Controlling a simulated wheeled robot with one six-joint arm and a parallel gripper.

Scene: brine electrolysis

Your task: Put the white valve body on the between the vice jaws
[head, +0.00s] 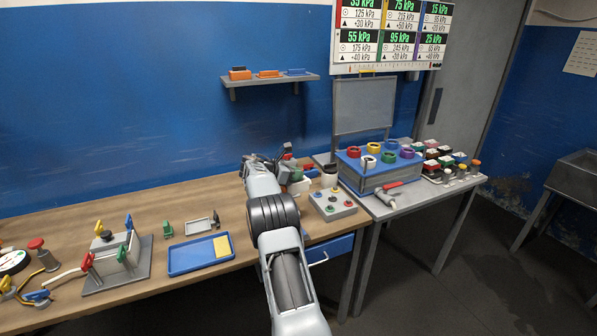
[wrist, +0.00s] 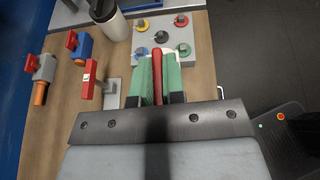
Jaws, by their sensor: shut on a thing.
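My gripper (wrist: 158,78) is at the bottom middle of the wrist view, its green-sided tips closed on a narrow red piece (wrist: 157,68). A pale grey-white valve body (wrist: 43,69) with a red handle and orange end lies on the bench, left of my gripper. A blue valve body (wrist: 81,46) with a red handle lies beyond it. A red upright piece (wrist: 92,80) stands by a grey bracket (wrist: 112,90). I cannot make out the vice jaws for sure.
A grey box with coloured knobs (wrist: 164,38) stands just beyond my gripper. A dark-topped white cup (wrist: 107,18) is beside it. In the head view, a blue tray (head: 190,262) and a clamp stand (head: 113,268) are on the left bench.

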